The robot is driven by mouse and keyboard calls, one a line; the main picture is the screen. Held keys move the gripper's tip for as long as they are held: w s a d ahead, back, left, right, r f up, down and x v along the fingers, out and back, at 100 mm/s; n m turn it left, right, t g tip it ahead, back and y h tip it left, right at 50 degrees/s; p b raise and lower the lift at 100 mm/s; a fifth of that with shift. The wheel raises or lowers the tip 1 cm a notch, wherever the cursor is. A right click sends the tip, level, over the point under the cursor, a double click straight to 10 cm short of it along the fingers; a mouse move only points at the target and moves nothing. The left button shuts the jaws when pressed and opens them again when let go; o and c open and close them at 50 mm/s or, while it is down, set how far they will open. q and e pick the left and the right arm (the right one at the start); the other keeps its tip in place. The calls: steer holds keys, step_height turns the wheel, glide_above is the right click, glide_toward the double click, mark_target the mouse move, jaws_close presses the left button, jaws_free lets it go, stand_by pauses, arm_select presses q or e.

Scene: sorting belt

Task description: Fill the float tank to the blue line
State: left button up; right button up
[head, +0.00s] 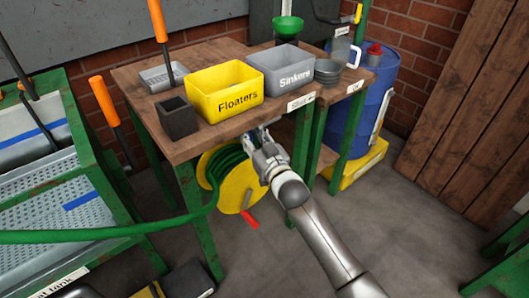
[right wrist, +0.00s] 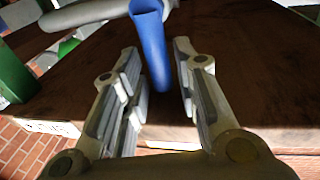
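The float tank (head: 62,167) stands at the left in a green frame, with a blue line (head: 83,200) on its inner wall; a label at its lower edge ends in "tank". A green hose (head: 110,235) runs from the yellow reel (head: 238,184) leftward across the tank's front; its end is out of view. My right gripper (head: 266,137) is at the workbench's front edge, by a small blue lever. In the right wrist view the blue lever (right wrist: 150,45) stands between the open fingers (right wrist: 158,95), with a gap on both sides. My left gripper is not in view.
The wooden bench (head: 230,130) holds a yellow "Floaters" bin (head: 224,92), a grey "Sinkers" bin (head: 283,70) and a dark box (head: 178,118). A blue drum (head: 370,100) stands right of it. Orange-handled tools (head: 105,102) are at the left.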

steer(key=v, duration=0.9)
steer(key=shift+s, duration=0.3)
steer(key=shift+d+f, duration=0.1)
